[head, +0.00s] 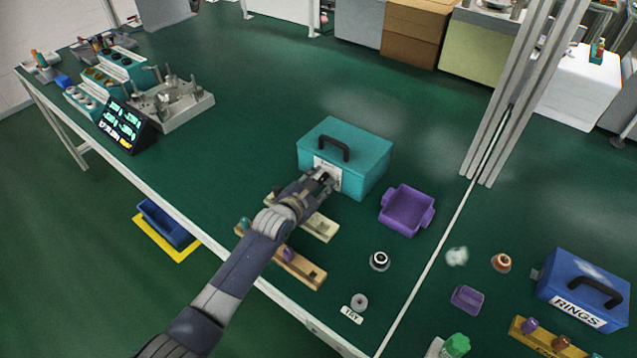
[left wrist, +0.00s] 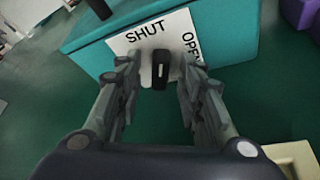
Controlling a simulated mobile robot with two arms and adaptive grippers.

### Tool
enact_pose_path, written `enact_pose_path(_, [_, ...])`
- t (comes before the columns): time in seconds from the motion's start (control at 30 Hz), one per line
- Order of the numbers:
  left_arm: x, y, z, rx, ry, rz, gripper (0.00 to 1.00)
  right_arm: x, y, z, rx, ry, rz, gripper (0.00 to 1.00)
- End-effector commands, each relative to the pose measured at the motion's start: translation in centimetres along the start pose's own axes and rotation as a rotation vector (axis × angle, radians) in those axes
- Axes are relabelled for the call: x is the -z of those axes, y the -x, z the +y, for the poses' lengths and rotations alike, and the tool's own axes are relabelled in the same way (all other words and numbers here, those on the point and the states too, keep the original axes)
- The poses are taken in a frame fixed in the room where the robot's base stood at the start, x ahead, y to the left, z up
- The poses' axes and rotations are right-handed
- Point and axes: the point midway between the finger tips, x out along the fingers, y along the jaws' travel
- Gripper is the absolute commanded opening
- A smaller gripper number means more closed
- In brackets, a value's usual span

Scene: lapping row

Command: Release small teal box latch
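The small teal box (head: 352,150) stands upright on the green table, its lid down and a black handle on top. Its front has a white plate with SHUT on the left and OPEN on the right; the plate (left wrist: 119,43) shows large in the left wrist view. A dark latch lever (left wrist: 161,70) sticks out from the plate below and between the words. My left gripper (head: 328,179) is at the box front. In the left wrist view its fingers (left wrist: 161,75) stand apart on either side of the lever, with gaps visible. My right gripper is not in view.
A purple tray (head: 407,210) stands right of the box. A cream block (head: 318,227) and a wooden peg rack (head: 305,270) lie beneath and beside my left arm.

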Motion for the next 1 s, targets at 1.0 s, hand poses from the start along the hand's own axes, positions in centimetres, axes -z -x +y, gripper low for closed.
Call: enact_pose_path(1.0, [0.00, -0.03, -0.28, -0.130, -0.308, -0.002, 0.00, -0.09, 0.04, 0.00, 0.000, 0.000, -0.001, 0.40])
